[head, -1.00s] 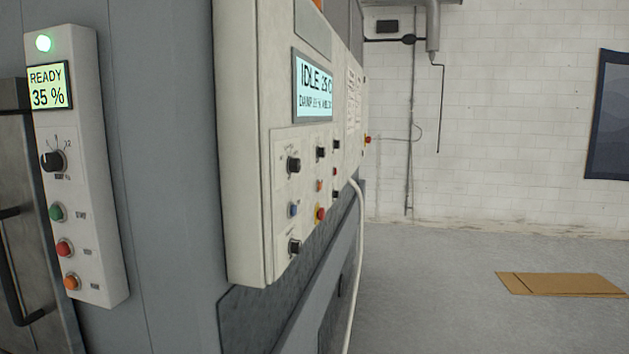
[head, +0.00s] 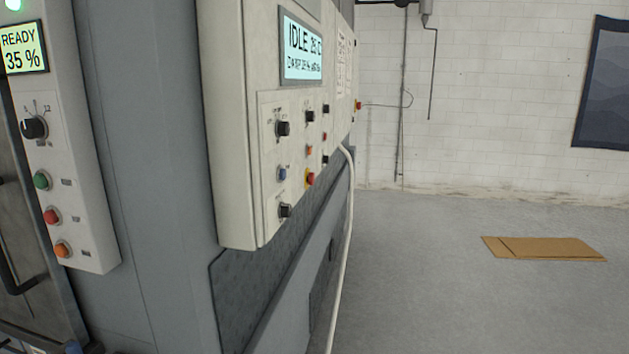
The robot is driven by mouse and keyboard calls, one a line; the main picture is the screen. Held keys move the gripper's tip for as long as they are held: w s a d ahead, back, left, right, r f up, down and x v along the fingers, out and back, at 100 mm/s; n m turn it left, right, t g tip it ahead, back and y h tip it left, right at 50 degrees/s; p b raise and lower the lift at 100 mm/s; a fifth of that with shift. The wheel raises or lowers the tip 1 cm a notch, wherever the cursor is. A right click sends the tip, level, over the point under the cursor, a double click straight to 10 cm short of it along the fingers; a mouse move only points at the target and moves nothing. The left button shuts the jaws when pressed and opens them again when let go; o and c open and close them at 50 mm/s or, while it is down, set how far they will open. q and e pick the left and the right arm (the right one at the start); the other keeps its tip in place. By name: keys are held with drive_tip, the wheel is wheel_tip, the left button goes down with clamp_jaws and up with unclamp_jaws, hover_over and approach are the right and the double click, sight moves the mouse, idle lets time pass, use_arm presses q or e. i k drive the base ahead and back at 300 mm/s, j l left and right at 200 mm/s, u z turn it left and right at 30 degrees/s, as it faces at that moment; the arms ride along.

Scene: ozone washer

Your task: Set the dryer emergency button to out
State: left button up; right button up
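The dryer control panel (head: 228,130) is a cream box on the grey machine, seen at a steep angle. Its lit screen (head: 302,50) reads IDLE. A red button on a yellow base (head: 310,179), which looks like the emergency button, sits low on the panel, right of a blue button (head: 282,174). I cannot tell whether it is pressed in or out. Another red and yellow button (head: 357,105) sticks out farther along the machine's side. Neither gripper is in view.
A second control strip (head: 66,150) with a READY 35 % screen stands close at the left. A white hose (head: 346,240) hangs down beside the panel. A flat piece of cardboard (head: 545,248) lies on the floor at the right. The grey floor between is clear.

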sight(311, 178)
drive_tip(key=i+l+u, duration=0.15)
drive_tip(key=i, duration=0.2)
drive_tip(key=i+l+u, duration=0.1)
drive_tip(key=i, duration=0.25)
drive_tip(key=i+l+u, duration=0.15)
drive_tip(key=i, duration=0.25)
